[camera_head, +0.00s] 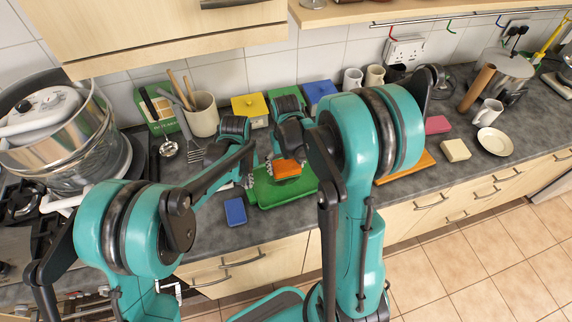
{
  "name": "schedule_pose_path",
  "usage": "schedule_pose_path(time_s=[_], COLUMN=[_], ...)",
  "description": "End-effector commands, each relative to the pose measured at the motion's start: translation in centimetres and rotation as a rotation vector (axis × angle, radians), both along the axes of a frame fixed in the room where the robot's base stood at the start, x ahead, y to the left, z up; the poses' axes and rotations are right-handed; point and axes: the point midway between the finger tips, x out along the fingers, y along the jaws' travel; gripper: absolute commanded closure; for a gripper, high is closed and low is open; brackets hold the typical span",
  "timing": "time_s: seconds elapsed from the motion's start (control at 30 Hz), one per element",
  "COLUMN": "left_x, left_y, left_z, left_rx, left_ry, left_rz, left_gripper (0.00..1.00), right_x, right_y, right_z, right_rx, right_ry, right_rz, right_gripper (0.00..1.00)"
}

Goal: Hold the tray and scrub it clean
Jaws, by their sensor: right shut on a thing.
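A green tray (270,193) lies on the dark grey worktop (212,232) near its front edge. My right gripper (287,160) points down over the tray, shut on an orange sponge (288,170) that is at the tray's upper face. Whether the sponge presses on the tray is hard to tell. My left gripper (249,181) is at the tray's left edge. Its fingers are small and partly hidden by its own arm, so I cannot tell if they grip the rim. My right arm hides part of the tray's right side.
A blue sponge (235,211) lies left of the tray. An orange board (408,166), a pink block (437,125), a cream block (455,150) and a saucer (494,141) lie to the right. A utensil pot (203,115) and a yellow box (250,106) stand behind. A large steel pot (75,150) is left.

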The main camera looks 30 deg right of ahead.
Motion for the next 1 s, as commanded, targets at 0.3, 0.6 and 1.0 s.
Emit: schedule_pose_path(time_s=[0.3,0.6,1.0], left_x=[0.0,0.0,0.0], left_y=[0.0,0.0,0.0], left_z=[-0.1,-0.7,-1.5], left_rx=[0.000,0.000,0.000], left_ry=[0.000,0.000,0.000], left_rz=[0.000,0.000,0.000], left_gripper=[1.00,1.00,1.00], right_x=[0.0,0.0,0.0], right_y=[0.0,0.0,0.0], right_z=[0.0,0.0,0.0], right_rx=[0.000,0.000,0.000], right_ry=[0.000,0.000,0.000], right_rz=[0.000,0.000,0.000], right_gripper=[0.47,0.47,0.47])
